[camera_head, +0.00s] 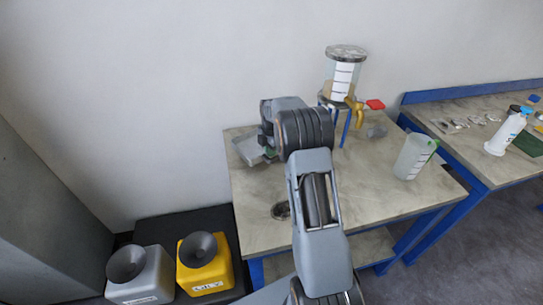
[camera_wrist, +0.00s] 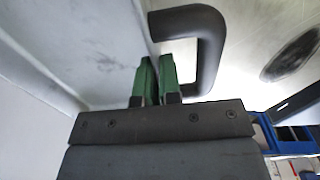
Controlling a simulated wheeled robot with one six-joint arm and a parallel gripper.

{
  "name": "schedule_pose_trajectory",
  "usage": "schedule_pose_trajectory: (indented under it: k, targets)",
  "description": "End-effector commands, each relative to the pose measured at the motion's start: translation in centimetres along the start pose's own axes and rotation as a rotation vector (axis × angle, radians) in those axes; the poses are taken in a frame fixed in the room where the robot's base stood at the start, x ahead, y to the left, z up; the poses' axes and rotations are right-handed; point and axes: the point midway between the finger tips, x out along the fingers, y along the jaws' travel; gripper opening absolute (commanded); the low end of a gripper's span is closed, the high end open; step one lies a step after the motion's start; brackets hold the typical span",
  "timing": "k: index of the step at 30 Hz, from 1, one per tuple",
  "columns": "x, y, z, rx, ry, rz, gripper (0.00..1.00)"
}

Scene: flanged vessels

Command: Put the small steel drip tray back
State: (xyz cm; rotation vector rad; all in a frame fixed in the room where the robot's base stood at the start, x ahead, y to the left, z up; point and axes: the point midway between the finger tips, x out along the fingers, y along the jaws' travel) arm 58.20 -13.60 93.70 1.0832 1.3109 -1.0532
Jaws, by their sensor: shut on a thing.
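The small steel drip tray (camera_head: 248,151) shows as a grey metal piece at the back left corner of the table, partly hidden by my wrist. My gripper (camera_head: 268,152) is at its right side, mostly hidden behind my arm. In the wrist view my green-padded fingers (camera_wrist: 156,80) are close together and shut on the tray's edge. The tray's grey face (camera_wrist: 75,45) fills the left of that view. A black bent bar (camera_wrist: 212,50) stands right beside the fingers; I cannot tell whether it belongs to the tray. I cannot tell whether the tray touches the table.
A clear flanged vessel (camera_head: 342,78) with a brass tap and red handle stands at the table's back. A translucent beaker (camera_head: 411,157) stands at the right. A round dark opening (camera_head: 281,211) lies near the front left.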

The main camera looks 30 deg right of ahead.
Motion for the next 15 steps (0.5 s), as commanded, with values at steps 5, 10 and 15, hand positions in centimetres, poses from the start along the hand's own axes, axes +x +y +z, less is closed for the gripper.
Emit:
schedule_pose_trajectory:
  k: [5, 10, 15]
  targets:
    - [1.5, 0.1, 0.4, 0.000, 0.001, -0.003, 0.00]
    - [3.3, 0.2, 0.5, 0.000, 0.000, 0.000, 0.00]
    - [3.5, 0.2, 0.5, 0.000, -0.001, 0.001, 0.00]
